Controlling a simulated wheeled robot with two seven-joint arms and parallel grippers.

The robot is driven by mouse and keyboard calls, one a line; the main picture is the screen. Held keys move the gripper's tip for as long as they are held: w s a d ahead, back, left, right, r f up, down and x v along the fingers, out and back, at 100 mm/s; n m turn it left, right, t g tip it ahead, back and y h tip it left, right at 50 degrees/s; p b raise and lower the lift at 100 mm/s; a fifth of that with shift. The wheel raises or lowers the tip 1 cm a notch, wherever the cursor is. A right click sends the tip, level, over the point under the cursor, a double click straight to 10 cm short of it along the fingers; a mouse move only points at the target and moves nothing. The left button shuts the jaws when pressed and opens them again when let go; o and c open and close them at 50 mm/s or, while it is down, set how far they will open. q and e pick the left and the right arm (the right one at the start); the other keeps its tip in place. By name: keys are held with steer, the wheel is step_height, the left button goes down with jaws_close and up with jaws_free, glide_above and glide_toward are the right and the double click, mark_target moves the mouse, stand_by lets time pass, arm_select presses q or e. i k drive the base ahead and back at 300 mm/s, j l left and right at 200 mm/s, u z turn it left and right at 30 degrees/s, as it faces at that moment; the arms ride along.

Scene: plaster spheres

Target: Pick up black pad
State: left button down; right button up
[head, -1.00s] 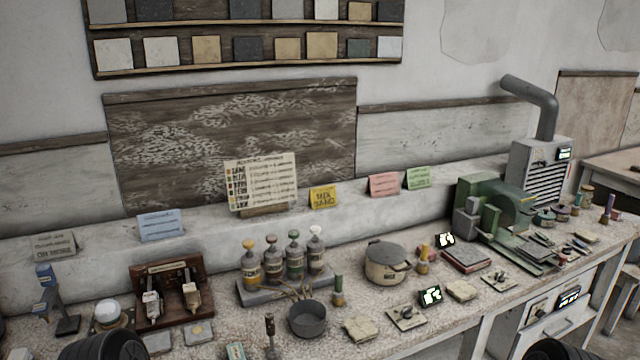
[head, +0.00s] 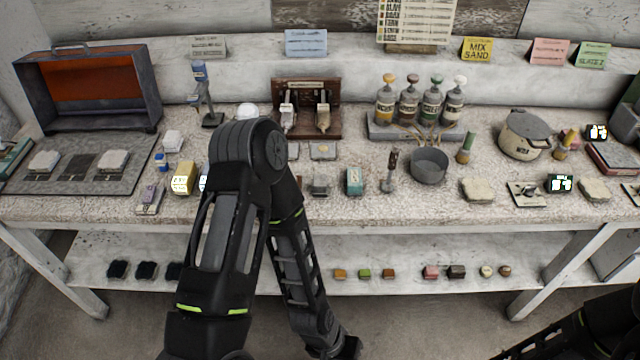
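Small black pads lie in a row on the lower shelf under the bench, at the left: one at the far left (head: 118,269), one beside it (head: 147,270), and one (head: 174,271) close to my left arm, which may hide more of the row. My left arm rises in the middle of the view, and its forearm runs down to the bottom edge. I see no fingers of my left gripper. My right arm shows only at the bottom right corner, and its gripper is out of view.
The white lower shelf (head: 400,287) also bears small coloured blocks and round pieces. The bench top (head: 330,205) above is crowded with a grey pot (head: 428,164), a rack of bottles (head: 415,130) and an orange-lined case (head: 90,88). Bench legs (head: 545,262) flank the shelf.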

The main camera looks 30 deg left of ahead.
mark_target(319, 183)
steer(key=u, duration=1.15)
